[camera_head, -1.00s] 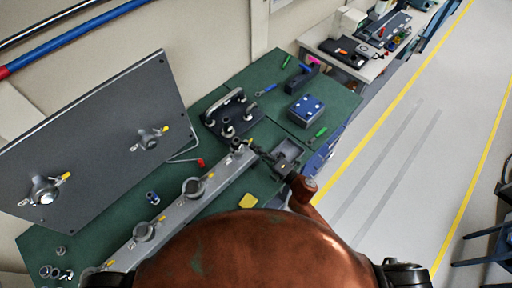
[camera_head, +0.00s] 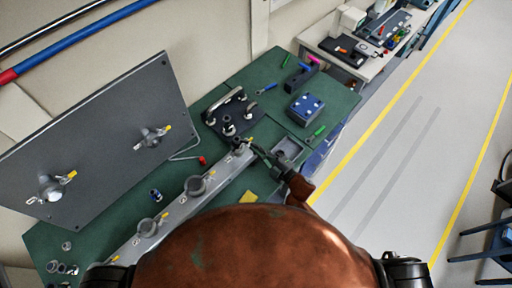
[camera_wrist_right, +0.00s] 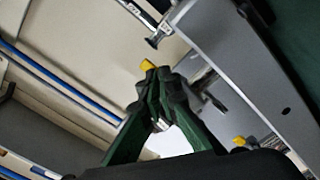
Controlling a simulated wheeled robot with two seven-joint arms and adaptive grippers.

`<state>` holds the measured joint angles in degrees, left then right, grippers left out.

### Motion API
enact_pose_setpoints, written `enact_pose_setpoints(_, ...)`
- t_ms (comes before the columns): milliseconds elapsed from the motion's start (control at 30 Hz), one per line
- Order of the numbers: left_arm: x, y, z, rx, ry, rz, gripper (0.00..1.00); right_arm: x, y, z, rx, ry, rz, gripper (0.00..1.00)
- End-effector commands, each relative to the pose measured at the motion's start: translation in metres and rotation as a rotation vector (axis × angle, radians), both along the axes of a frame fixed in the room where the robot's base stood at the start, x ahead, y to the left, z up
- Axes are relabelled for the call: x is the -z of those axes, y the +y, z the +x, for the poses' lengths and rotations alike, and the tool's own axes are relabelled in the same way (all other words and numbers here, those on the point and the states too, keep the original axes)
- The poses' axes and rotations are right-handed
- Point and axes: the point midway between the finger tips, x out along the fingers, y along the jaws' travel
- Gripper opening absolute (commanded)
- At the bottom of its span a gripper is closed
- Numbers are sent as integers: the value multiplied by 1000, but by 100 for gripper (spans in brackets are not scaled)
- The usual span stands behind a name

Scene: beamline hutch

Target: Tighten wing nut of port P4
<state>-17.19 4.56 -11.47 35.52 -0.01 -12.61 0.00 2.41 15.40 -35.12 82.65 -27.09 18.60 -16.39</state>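A grey rail (camera_head: 216,187) on the green bench carries a row of clamped ports with small yellow wing nuts; port labels are too small to read. My right gripper (camera_head: 250,148) reaches the far end port (camera_head: 239,146) of this rail. In the right wrist view, the green fingers of the right gripper (camera_wrist_right: 166,88) converge at their black tips. A yellow wing nut (camera_wrist_right: 147,65) sticks out just past the tips, which appear closed on it; the contact itself is partly hidden. My left gripper is not in view.
A grey upright panel (camera_head: 100,150) with two clamped ports stands left of the rail.

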Motion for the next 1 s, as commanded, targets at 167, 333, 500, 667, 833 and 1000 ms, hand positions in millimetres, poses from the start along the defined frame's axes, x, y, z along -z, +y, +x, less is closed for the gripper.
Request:
enact_pose_setpoints(167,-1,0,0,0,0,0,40,3,-2,0,3,18,12,0)
enact_pose_setpoints(333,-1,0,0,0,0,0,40,3,-2,0,3,20,14,0)
enact_pose_setpoints(500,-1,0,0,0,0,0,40,3,-2,0,3,19,13,0)
enact_pose_setpoints(667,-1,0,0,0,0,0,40,2,-2,0,2,18,13,10)
enact_pose_setpoints(833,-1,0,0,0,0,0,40,2,0,0,1,18,14,10)
enact_pose_setpoints(1000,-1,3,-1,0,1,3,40,2,-5,-4,1,17,12,10)
